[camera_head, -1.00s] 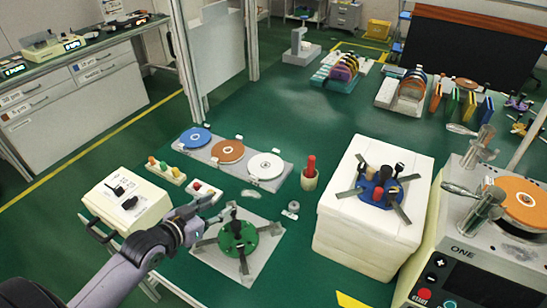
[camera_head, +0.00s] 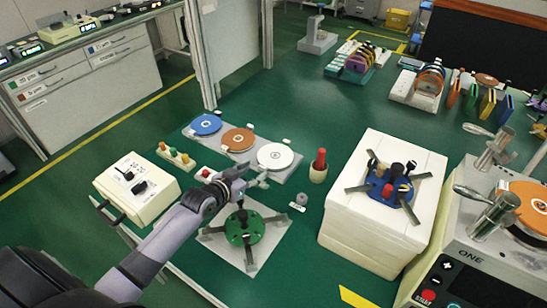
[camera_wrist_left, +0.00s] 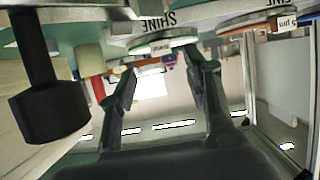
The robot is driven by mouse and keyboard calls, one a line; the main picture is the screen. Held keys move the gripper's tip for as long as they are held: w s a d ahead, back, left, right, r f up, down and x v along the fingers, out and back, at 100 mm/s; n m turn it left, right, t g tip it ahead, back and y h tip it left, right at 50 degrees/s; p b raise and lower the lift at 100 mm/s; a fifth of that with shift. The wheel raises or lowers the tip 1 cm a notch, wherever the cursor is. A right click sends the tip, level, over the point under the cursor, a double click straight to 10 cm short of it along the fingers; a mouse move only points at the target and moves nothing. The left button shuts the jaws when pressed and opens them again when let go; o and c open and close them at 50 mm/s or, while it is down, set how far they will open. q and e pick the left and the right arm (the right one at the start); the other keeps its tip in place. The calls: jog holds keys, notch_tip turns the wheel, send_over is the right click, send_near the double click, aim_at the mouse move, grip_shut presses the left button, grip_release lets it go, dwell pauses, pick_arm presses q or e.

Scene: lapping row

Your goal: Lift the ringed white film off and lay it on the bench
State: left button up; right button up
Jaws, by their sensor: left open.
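The white disc (camera_head: 275,156) with a ring mark at its centre lies flat at the right end of a grey strip (camera_head: 210,148), beside an orange disc (camera_head: 238,140) and a blue disc (camera_head: 205,124). I cannot make out a separate film on it. My left gripper (camera_head: 264,177) is open and empty, low and just in front of the white disc, apart from it. In the left wrist view its fingers (camera_wrist_left: 170,68) are spread, with a pale round edge (camera_wrist_left: 162,46) beyond them under the word SHINE. My right gripper is not in view.
A green-hubbed fixture (camera_head: 243,228) stands on a pale sheet below my left gripper. A cream control box (camera_head: 137,188) is at left. A red-topped pot (camera_head: 318,166) and a white block (camera_head: 371,220) stand to the right. Green bench (camera_head: 300,110) is free behind the discs.

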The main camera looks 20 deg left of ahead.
aim_at(262, 166)
pick_arm(q)
jog(key=x, duration=0.5)
jog(key=shift+w+a+f, duration=0.1)
jog(key=shift+c, duration=0.6)
grip_shut()
